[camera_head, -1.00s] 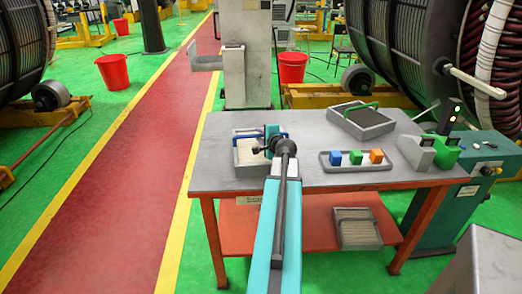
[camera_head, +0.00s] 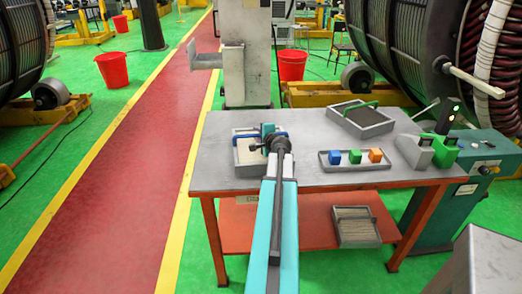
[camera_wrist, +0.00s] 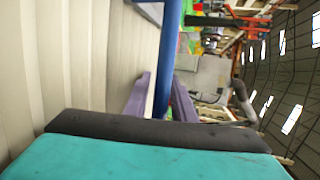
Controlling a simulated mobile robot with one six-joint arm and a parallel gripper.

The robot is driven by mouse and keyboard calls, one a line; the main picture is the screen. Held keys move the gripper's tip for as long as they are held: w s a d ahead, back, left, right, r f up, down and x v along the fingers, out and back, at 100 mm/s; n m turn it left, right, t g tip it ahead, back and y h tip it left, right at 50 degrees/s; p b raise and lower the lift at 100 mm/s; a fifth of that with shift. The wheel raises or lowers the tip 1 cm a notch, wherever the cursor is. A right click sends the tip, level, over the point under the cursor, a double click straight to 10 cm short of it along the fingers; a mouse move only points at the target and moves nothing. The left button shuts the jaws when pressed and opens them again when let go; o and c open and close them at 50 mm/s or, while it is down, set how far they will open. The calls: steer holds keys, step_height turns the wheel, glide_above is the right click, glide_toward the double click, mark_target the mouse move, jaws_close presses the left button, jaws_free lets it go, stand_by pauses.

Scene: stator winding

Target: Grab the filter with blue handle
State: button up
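The filter with the blue handle is a shallow grey frame with a pale pleated panel (camera_head: 248,153), at the left end of the grey table. Its blue handle (camera_head: 244,136) crosses above the panel and is partly hidden by my wrist. My gripper (camera_head: 267,131) is at the right part of this handle; its fingertips are hidden in the head view. In the wrist view, the pale pleats (camera_wrist: 70,60) fill the left, and the blue handle (camera_wrist: 172,45) runs upright near the middle. A black-and-teal part of my gripper fills the bottom. I cannot tell whether the fingers are closed on the handle.
On the grey table (camera_head: 300,147), a green-handled filter (camera_head: 361,120) stands at the back. A tray (camera_head: 330,166) holds blue, green and orange cubes. A grey-and-green device (camera_head: 430,150) stands at the right. Another filter (camera_head: 355,227) lies on the red lower shelf (camera_head: 290,228).

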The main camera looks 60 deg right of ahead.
jaws_close()
stand_by(1.4)
